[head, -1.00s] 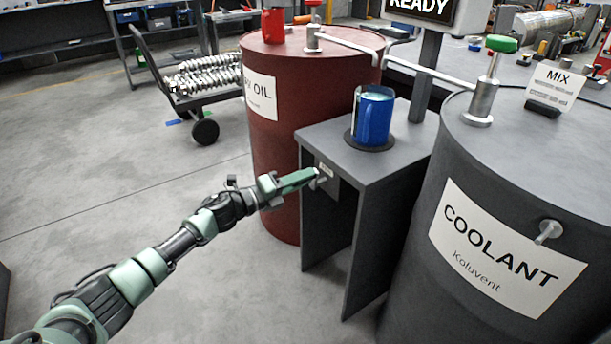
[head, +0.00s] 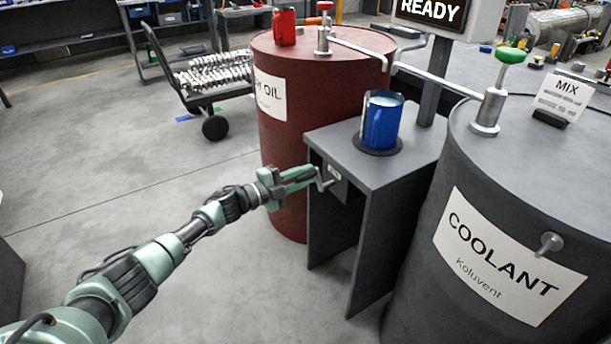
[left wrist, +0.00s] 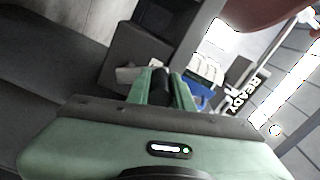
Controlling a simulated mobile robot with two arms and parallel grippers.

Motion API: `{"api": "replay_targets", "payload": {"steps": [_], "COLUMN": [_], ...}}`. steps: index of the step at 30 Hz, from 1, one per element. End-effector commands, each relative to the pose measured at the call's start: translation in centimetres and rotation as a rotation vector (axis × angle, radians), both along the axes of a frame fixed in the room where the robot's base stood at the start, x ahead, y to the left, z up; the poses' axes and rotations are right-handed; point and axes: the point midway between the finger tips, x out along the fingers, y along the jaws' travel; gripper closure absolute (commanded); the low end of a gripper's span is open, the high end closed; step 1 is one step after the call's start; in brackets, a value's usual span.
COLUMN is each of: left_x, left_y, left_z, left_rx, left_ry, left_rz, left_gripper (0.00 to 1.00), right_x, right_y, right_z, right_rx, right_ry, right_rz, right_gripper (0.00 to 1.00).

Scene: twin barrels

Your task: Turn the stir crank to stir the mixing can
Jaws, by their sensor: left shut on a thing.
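The stir crank (head: 322,179) is a small grey metal crank on the left side of the dark grey stand (head: 400,165). My left gripper (head: 308,174) reaches it from the left and is shut on its handle. In the left wrist view the fingers (left wrist: 163,92) close around a dark handle. The mixing can (head: 381,121) is a blue mug-like can with pale contents, upright on a dark round pad on top of the stand; part of its blue side shows in the left wrist view (left wrist: 203,97). My right gripper is not in view.
A dark red oil barrel (head: 290,140) stands behind the stand, with a red mug (head: 284,27) on top. A grey coolant barrel (head: 420,270) stands at the right with a green-knobbed tap (head: 490,95). A READY sign (head: 432,12) rises behind.

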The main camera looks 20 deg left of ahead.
Motion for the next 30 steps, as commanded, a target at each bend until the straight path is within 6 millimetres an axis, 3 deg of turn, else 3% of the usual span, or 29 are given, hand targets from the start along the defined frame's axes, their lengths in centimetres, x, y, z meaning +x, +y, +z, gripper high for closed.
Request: {"api": "replay_targets", "payload": {"steps": [17,18,19,30], "left_x": [0.11,0.11,0.11,-0.15], "left_y": [0.23,0.23,0.23,0.36], "left_z": [-0.11,-0.11,-0.11,-0.08], "left_rx": [-0.022,-0.022,-0.022,-0.021], "left_ry": [0.018,0.018,0.018,0.018], "left_rz": [0.003,0.003,0.003,0.002], "left_gripper": [1.00,0.67,0.59,0.57], "right_x": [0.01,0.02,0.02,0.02], "right_y": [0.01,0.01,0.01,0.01], "right_z": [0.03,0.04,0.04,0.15], "right_rx": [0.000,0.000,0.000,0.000], "right_ry": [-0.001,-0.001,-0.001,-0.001], "right_rz": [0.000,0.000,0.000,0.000], "right_gripper": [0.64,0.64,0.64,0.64]}}
